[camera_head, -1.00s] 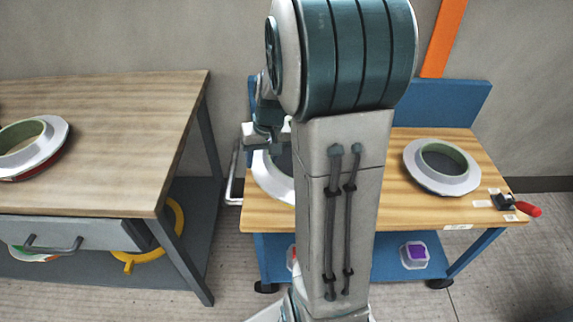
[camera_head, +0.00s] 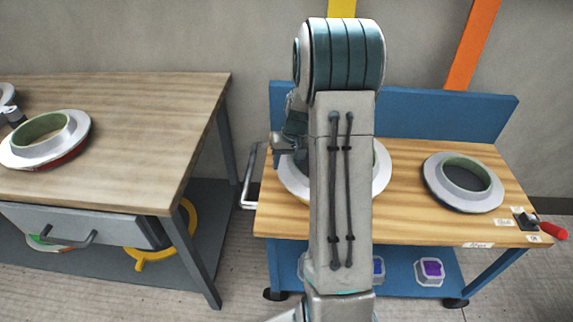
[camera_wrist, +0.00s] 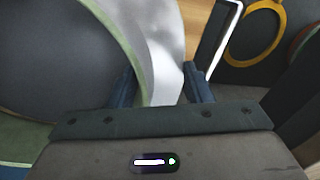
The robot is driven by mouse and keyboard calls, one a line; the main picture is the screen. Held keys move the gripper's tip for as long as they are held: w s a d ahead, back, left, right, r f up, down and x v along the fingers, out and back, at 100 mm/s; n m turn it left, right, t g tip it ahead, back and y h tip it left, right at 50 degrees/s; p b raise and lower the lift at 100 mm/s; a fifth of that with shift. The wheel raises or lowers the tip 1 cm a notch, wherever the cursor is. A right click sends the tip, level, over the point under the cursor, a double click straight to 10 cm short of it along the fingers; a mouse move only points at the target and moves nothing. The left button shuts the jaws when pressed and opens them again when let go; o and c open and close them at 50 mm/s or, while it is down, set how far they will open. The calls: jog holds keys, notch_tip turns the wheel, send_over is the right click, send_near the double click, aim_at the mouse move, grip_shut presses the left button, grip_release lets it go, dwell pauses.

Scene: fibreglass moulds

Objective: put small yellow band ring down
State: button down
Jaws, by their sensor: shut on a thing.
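A ring with a wide silver-white flange (camera_head: 293,183) is at the left part of the wooden bench top, largely hidden behind my arm. In the wrist view its pale flange (camera_wrist: 160,45) runs between my fingers, with a pale green inner edge and a dark opening at the left. No yellow band shows on it. My gripper (camera_wrist: 163,88) is shut on this flange; in the head view my gripper (camera_head: 288,143) is at the ring's left edge, its fingertips unclear. I cannot tell whether the ring touches the bench top.
A similar ring (camera_head: 463,182) lies to the right on the bench (camera_head: 410,220), near a red-handled clamp (camera_head: 545,228). A blue back panel (camera_head: 430,112) stands behind. The left table (camera_head: 120,185) bears another ring (camera_head: 45,140). A yellow ring (camera_head: 190,222) is on its lower shelf.

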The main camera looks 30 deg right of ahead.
jog(key=shift+f, duration=0.4)
jog(key=c, duration=0.7)
grip_release()
